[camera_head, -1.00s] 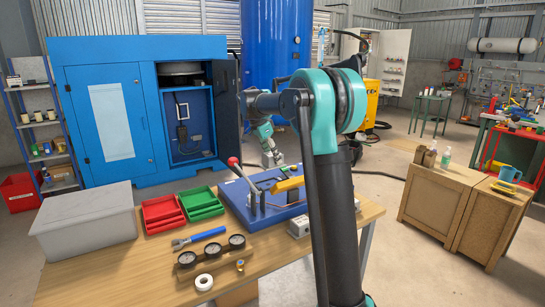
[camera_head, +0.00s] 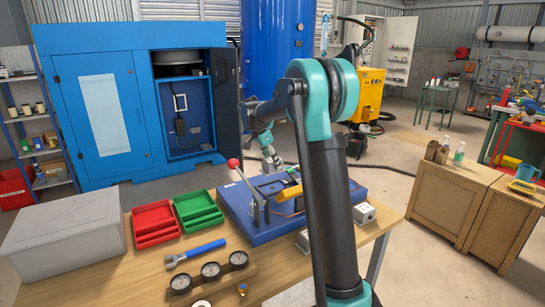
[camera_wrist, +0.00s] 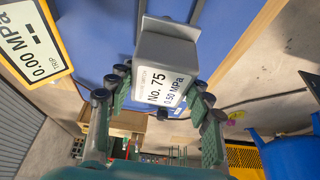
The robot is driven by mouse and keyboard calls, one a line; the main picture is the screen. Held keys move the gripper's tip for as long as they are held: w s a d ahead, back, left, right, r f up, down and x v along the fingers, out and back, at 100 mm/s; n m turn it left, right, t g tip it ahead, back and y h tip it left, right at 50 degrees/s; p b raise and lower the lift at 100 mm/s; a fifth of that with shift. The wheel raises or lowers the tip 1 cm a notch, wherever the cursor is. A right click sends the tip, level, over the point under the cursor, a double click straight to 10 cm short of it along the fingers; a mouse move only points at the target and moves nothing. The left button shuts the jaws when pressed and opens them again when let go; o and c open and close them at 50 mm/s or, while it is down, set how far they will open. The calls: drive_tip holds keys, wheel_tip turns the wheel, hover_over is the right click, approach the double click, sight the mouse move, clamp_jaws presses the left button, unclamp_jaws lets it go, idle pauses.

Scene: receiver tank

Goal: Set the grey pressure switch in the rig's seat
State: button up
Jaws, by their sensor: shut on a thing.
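The grey pressure switch (camera_wrist: 165,62), a box labelled "No. 75" and "0.50 MPa", is between the fingers of my gripper (camera_wrist: 157,97) in the wrist view. The gripper is shut on it. In the head view my gripper (camera_head: 272,162) is at the far edge of the rig, and the switch is hard to make out there. The rig's blue base (camera_head: 245,228) lies on the wooden table and also shows behind the switch in the wrist view (camera_wrist: 95,45). I cannot make out the seat, and my arm covers part of the rig.
A red-knobbed lever (camera_head: 234,164) stands on the rig near a yellow gauge (camera_head: 290,193). A red tray (camera_head: 155,222), green tray (camera_head: 197,210), grey bin (camera_head: 65,235), blue-handled tool (camera_head: 195,252) and dial gauges (camera_head: 210,269) crowd the table's left side. A grey box (camera_head: 364,213) is right of my arm.

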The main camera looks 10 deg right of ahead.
drive_tip(key=shift+f, duration=3.5)
drive_tip(key=shift+f, duration=0.65)
drive_tip(key=o, duration=1.5)
drive_tip(key=shift+o, duration=0.2)
